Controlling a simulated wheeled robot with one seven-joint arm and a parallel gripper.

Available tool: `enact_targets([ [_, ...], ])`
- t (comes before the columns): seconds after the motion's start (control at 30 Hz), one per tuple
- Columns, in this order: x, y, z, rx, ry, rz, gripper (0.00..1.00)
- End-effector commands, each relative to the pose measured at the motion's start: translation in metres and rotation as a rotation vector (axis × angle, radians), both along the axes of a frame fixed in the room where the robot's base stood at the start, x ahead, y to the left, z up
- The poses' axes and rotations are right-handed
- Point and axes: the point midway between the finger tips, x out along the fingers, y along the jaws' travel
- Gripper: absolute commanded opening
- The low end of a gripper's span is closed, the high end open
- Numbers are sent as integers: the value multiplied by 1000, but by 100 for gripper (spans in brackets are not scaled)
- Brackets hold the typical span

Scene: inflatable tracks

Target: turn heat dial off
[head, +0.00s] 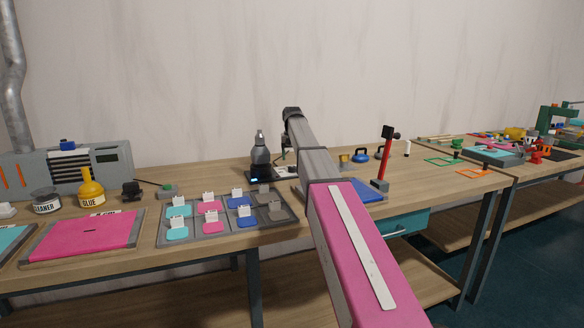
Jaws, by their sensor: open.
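A dark grey heat tool (260,150) stands upright on a black base (257,179) with a small lit blue display, at the back middle of the bench. I cannot make out the heat dial for certain; it is too small or hidden at this base. My arm reaches over the bench, and its far end bends down just right of the heat tool. My gripper (285,156) is there, small and partly hidden by my arm. It is open, near the base's right side; I cannot tell whether it touches anything.
A grey tray (226,238) of coloured samples lies in front of the heat tool. A glue bottle (91,187), a cleaner jar (46,199) and a pink mat (85,236) are left. A red-handled upright tool (385,158) stands right of my arm.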

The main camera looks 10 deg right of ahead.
Motion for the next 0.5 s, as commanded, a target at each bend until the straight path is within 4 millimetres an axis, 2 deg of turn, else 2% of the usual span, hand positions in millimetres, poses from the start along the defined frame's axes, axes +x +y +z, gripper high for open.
enact_targets([
  [0.03, -1, 0, -11, 0, 2, 0, 65],
  [0.2, 0, 0, -34, 0, 1, 0, 65],
  [0.5, 0, 0, -50, 0, 0, 0, 65],
])
